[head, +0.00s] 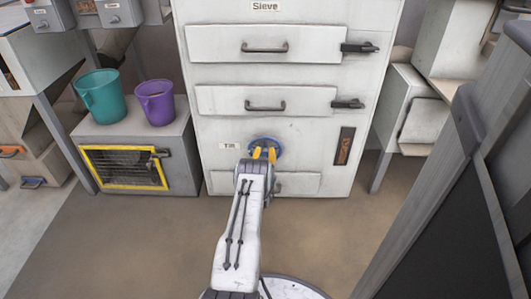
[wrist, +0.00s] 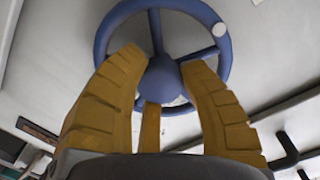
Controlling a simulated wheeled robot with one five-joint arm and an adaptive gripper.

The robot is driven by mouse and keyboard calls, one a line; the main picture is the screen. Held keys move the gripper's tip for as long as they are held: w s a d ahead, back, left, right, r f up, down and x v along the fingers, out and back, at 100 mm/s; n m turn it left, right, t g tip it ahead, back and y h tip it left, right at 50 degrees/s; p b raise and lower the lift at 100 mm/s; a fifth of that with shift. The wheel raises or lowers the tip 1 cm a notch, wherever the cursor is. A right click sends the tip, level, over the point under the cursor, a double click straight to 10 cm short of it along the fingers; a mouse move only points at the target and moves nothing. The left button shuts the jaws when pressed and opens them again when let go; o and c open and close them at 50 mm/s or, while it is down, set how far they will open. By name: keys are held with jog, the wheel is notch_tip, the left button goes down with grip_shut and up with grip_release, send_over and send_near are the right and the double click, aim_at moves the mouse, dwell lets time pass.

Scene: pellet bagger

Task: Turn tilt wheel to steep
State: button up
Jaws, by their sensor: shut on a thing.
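The tilt wheel is a blue spoked handwheel (wrist: 165,10) on the white cabinet front; it also shows in the head view (head: 278,146), mostly behind my gripper. A "Tilt" label (head: 229,146) is to its left. My gripper (head: 264,153) has yellow fingers and reaches the wheel from the front. In the wrist view my gripper (wrist: 164,72) has its fingers around the blue hub, shut on the wheel. A pale round spot (wrist: 219,29) is on the rim at the right in that view. No steep mark can be made out.
The white cabinet (head: 210,170) carries a "Sieve" label and drawers with dark handles (head: 265,106). A teal bucket (head: 101,97) and a purple bucket (head: 156,103) stand on a grey box (head: 185,145) at left. A dark grey structure (head: 450,200) rises at right. The floor before the cabinet is clear.

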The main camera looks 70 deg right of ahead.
jog(key=o, duration=1.3)
jog(key=shift+s+a, duration=0.1)
jog(key=v, duration=1.1)
jog(key=shift+a, duration=0.3)
jog(key=shift+r, duration=0.1)
